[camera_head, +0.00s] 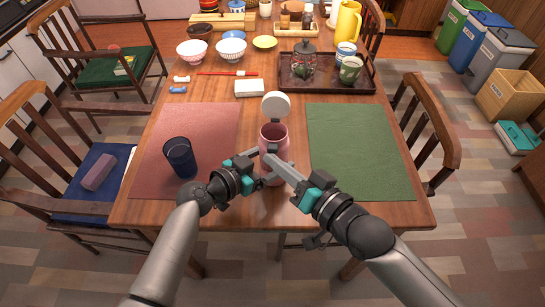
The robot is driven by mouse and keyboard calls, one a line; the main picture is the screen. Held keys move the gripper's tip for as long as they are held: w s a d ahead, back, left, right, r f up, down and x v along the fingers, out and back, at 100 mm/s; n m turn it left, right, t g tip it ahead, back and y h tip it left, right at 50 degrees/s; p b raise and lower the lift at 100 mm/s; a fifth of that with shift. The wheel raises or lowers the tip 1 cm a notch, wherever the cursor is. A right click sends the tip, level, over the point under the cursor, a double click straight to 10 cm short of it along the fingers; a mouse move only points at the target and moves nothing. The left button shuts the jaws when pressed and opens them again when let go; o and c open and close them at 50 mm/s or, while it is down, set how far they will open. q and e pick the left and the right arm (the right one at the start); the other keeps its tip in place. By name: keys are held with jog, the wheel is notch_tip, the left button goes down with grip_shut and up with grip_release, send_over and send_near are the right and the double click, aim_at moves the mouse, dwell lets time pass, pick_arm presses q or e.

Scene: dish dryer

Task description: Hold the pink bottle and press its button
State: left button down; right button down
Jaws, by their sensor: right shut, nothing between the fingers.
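The pink bottle (273,132) stands upright near the table's front edge, between the two placemats. Its round white lid (276,104) is flipped up at the back, and the mouth is open. My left gripper (258,166) reaches in from the left with its fingers at the bottle's body and appears shut on it; the far finger is partly hidden. My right gripper (271,156) is shut and empty, its fingertips at the front of the bottle below the rim. It covers part of the bottle's front, and the button cannot be made out.
A dark blue cup (181,158) stands on the red placemat (210,125) at left. The green placemat (355,150) at right is clear. A dark tray (362,85) with a glass teapot (303,64) and cups lies behind. Chairs flank the table.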

jog(key=s, duration=0.6)
jog(key=shift+a, duration=0.25)
dwell(0.8)
pick_arm(q)
grip_release()
